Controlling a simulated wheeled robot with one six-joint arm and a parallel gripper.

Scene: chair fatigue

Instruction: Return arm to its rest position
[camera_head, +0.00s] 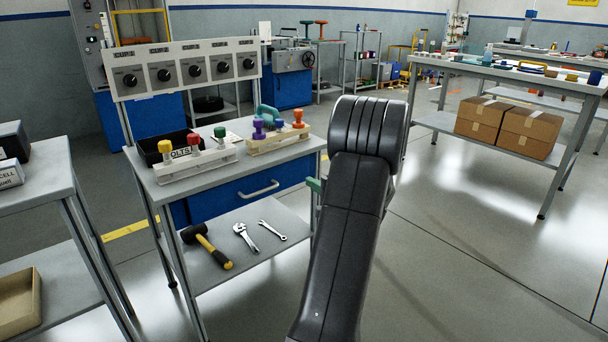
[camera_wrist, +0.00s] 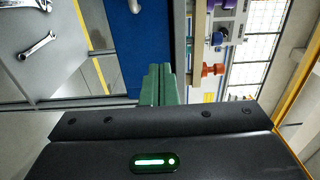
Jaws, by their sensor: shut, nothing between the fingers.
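My gripper's green fingertips (camera_head: 315,185) show just left of my dark arm in the head view, near the right end of the workbench (camera_head: 205,176). Most of the gripper is hidden behind the arm. In the wrist view the two green fingers (camera_wrist: 158,84) are together, shut with nothing between them. The wrist picture is turned sideways, with the bench's blue drawer front beyond the fingers. My arm extends forward over the floor beside the bench.
The bench top holds colored-handled stamps (camera_head: 280,130) in racks. A hammer (camera_head: 207,246), an adjustable wrench (camera_head: 245,238) and a spanner (camera_head: 273,231) lie on its lower shelf. Another table stands left. A table with cardboard boxes (camera_head: 505,126) stands right. Floor between is clear.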

